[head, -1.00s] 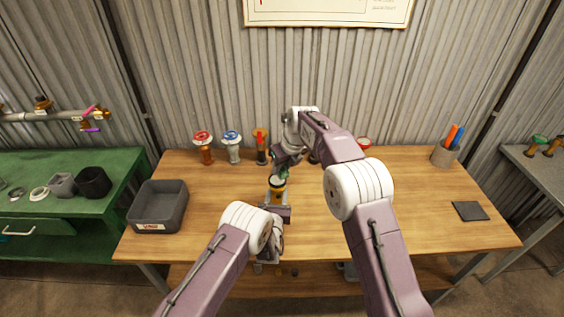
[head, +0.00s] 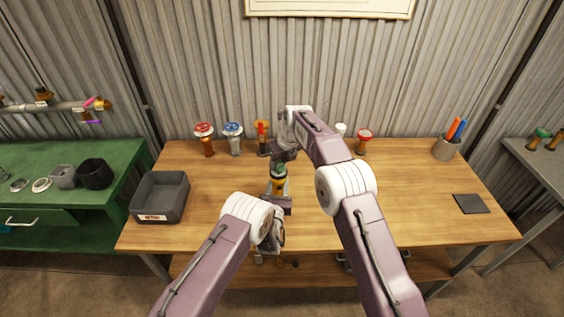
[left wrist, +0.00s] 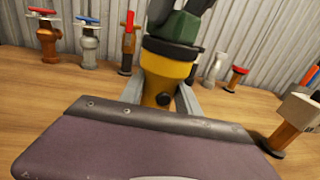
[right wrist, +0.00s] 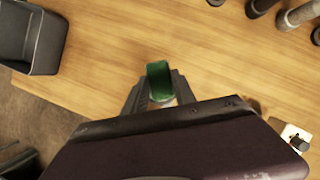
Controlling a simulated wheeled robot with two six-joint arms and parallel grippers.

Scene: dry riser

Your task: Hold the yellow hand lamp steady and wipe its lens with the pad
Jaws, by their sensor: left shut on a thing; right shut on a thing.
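The yellow hand lamp (head: 277,186) stands upright near the middle of the wooden table. My left gripper (head: 281,192) is shut around its body; the left wrist view shows the yellow body (left wrist: 165,77) between the fingers, with a black rim on top. My right gripper (head: 282,162) is shut on the green pad (right wrist: 160,80) directly above the lamp. In the left wrist view the pad (left wrist: 177,27) sits at the black rim and seems to touch it. The lens is hidden under the pad.
A grey bin (head: 160,197) stands at the table's left. Several valves, including a red-topped one (head: 204,138) and a blue-topped one (head: 233,137), line the back. A pen cup (head: 446,149) and dark mat (head: 470,203) are at the right. The right half is mostly clear.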

